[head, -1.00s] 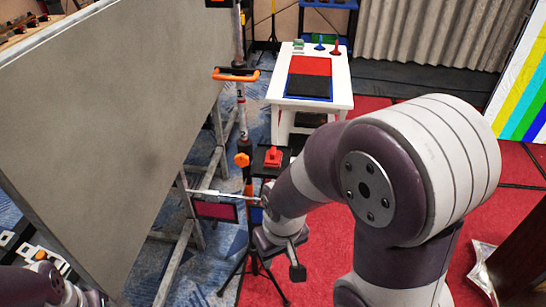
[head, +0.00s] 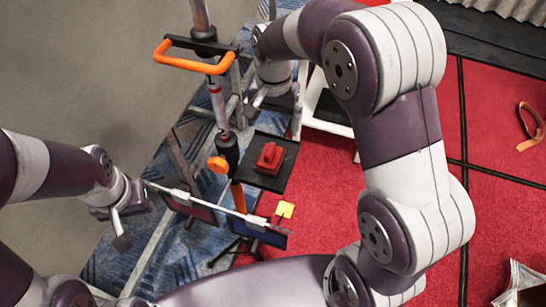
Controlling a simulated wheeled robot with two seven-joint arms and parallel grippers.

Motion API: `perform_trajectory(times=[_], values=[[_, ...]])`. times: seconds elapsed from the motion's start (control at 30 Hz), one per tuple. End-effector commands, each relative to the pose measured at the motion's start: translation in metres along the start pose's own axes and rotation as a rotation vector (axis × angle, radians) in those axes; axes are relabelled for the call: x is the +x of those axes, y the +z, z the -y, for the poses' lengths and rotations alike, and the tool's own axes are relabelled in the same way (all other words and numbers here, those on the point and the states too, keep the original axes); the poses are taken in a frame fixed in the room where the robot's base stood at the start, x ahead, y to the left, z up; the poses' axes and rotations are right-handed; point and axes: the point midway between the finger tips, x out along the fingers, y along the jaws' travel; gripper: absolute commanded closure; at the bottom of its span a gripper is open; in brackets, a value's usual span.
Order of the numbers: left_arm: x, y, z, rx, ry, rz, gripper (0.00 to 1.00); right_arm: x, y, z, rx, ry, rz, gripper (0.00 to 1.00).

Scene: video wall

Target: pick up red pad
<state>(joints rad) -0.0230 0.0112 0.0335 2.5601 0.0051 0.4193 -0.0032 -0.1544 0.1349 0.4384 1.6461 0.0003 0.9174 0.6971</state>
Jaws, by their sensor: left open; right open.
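A bar on the stand carries two hanging panels. The left panel, dark red with a dark frame (head: 190,207), hangs beside a blue one (head: 258,233). A separate red block-like object (head: 269,157) sits on a small black tray (head: 256,179) to the right of the stand's pole. I cannot tell for sure which of these is the red pad. My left gripper (head: 136,214) is open, by the bar's left end, left of the dark red panel; contact is unclear. My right gripper (head: 272,106) is open and empty, beyond the tray and above the red object in the picture.
The stand's pole with an orange handle (head: 160,57) and orange knob (head: 217,164) rises left of the tray. A large grey panel (head: 80,80) fills the left. A yellow tag (head: 285,209) shows near the blue panel.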

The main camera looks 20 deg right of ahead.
Motion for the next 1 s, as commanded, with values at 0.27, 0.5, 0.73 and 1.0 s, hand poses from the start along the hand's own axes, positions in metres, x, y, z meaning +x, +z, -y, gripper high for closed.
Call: perform_trajectory(times=[0.27, 0.5, 0.73, 1.0], values=[[0.011, 0.001, 0.000, 0.000, 0.000, 0.000, 0.57, 0.048, -0.004, 0.009, 0.054, 0.008, 0.009, 0.04], [0.006, 0.001, 0.000, 0.000, 0.000, -0.001, 0.57, 0.081, -0.002, 0.009, 0.052, 0.007, 0.007, 0.04], [-0.002, -0.001, 0.000, 0.000, 0.000, -0.001, 0.57, 0.121, 0.003, 0.007, 0.051, 0.006, 0.006, 0.04], [-0.001, 0.000, 0.000, 0.000, 0.000, -0.001, 0.57, 0.128, 0.002, 0.008, 0.051, 0.003, 0.004, 0.04]])
